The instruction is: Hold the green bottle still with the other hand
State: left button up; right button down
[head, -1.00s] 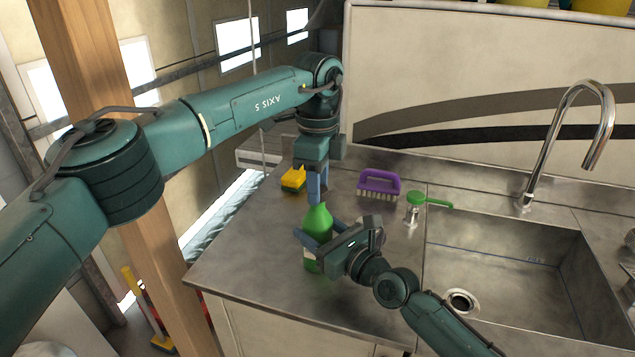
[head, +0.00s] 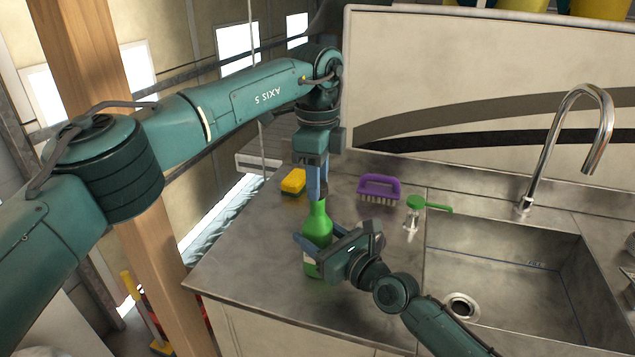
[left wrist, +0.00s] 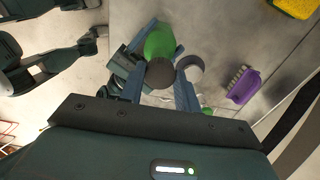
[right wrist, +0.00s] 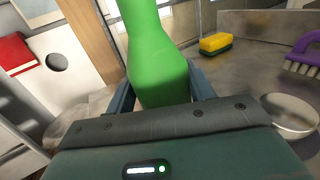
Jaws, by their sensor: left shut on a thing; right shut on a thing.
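The green bottle (head: 317,228) stands on the steel counter, a pale label low on its side. My right gripper (head: 318,245) is shut around its body; the right wrist view shows the green body (right wrist: 158,70) between the fingers. My left gripper (head: 318,190) is above the bottle, fingers pointing down at its top. In the left wrist view a dark round cap (left wrist: 160,73) sits between the left fingers, over the green shoulder (left wrist: 158,42). The left gripper is shut on this cap. I cannot tell whether the cap still touches the neck.
A pale round thing (right wrist: 290,114) is close beside my right gripper. The sink (head: 500,270) and tap (head: 543,150) are at right.

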pick_arm(q)
jog(key=shift+r, duration=0.2)
jog(key=shift+r, duration=1.95)
pick_arm(e)
jog(key=shift+c, duration=2.3)
grip_release()
